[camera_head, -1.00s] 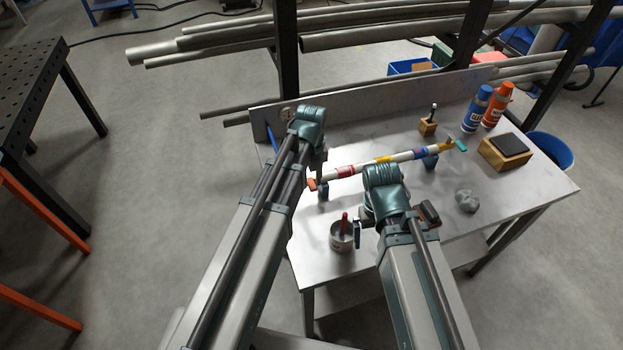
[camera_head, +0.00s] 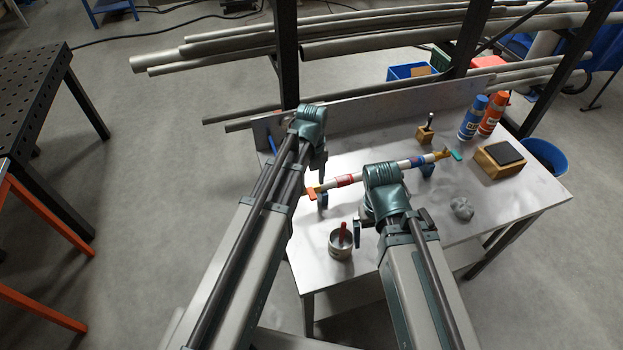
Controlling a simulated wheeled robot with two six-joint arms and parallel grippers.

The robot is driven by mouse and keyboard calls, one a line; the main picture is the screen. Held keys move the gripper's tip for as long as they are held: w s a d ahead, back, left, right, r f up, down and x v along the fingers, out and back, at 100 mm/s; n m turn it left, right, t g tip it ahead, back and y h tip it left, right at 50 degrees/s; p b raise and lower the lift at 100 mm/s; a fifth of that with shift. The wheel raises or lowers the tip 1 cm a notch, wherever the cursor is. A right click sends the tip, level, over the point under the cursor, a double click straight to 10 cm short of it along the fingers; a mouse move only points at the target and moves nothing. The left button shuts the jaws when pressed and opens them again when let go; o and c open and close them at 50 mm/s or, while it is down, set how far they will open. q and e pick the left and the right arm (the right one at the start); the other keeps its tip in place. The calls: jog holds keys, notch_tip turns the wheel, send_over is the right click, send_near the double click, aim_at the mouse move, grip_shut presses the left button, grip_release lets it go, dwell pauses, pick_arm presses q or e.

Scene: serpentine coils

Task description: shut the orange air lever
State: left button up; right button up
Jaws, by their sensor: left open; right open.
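The orange lever (camera_head: 311,194) sits at the left end of a white tube (camera_head: 367,177) with red and blue bands. The tube rests on blue supports (camera_head: 323,201) on the table. A green lever (camera_head: 456,155) is at its right, brass-coloured end. My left gripper (camera_head: 321,174) points down, open, just above and right of the orange lever in the picture; I cannot tell any contact. My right gripper (camera_head: 359,232) is open near the front of the tube. Its wrist hides part of the tube, and only one finger shows clearly.
A tin (camera_head: 340,246) with a red-handled tool stands at the front. A raised panel (camera_head: 380,110) borders the back.

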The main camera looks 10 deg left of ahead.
aim_at(312, 195)
pick_arm(q)
notch_tip(312, 195, up, 9)
jog(key=p, duration=0.8)
pick_arm(e)
notch_tip(312, 195, up, 9)
pick_arm(q)
jog(key=s+d+f+n+b, duration=0.3)
jog(key=s+f+n+b, duration=0.4)
jog(key=n, duration=0.6)
jog(key=s+d+f+n+y+b, duration=0.1)
jog(key=s+d+f+n+b, duration=0.3)
jog(key=s+f+n+b, duration=0.4)
jog(key=f+n+b, duration=0.2)
jog(key=n, duration=0.3)
jog(key=shift+s+d, duration=0.15)
jog(key=shift+d, duration=0.1)
pick_arm(e)
notch_tip(312, 195, down, 17)
